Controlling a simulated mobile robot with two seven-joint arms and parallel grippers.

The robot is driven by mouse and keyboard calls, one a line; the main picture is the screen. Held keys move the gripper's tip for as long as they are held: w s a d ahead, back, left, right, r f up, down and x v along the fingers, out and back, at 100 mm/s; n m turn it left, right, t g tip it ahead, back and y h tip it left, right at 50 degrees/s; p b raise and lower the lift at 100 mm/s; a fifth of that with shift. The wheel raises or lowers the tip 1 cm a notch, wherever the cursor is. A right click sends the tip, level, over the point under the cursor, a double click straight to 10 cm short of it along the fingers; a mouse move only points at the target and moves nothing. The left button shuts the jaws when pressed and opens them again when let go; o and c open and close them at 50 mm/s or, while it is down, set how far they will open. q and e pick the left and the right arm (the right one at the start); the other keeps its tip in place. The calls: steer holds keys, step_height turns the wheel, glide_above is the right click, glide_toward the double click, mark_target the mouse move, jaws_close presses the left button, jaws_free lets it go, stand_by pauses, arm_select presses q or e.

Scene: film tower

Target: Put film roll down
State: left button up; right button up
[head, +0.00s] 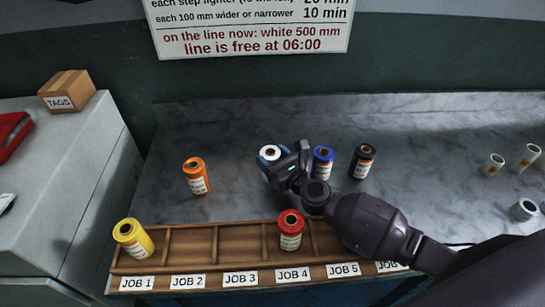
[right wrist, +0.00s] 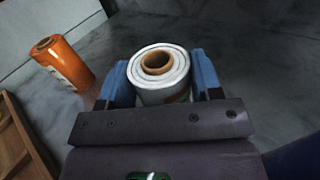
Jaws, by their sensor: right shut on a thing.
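The white film roll (head: 270,153) stands upright at the back of the grey counter, between the orange and blue rolls. My right gripper (head: 272,160) is shut on it; in the right wrist view the blue fingers of the right gripper (right wrist: 160,82) sit on both sides of the white roll (right wrist: 161,73). Whether its base touches the counter is hidden. An orange roll (head: 196,176), a blue roll (head: 323,163) and a black roll (head: 362,161) stand on the counter. The wooden rack (head: 206,247) holds a yellow roll (head: 133,238) at JOB 1 and a red roll (head: 291,229) at JOB 4.
Empty cores (head: 494,164) stand or lie at the right of the counter. A TAGS box (head: 67,90) sits on a grey cabinet at left. A sign (head: 250,29) hangs on the wall. The JOB 2 and JOB 3 slots look empty; my right arm covers the rack's right end.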

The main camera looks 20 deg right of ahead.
steer(key=o, duration=1)
steer(key=shift+f, duration=0.1)
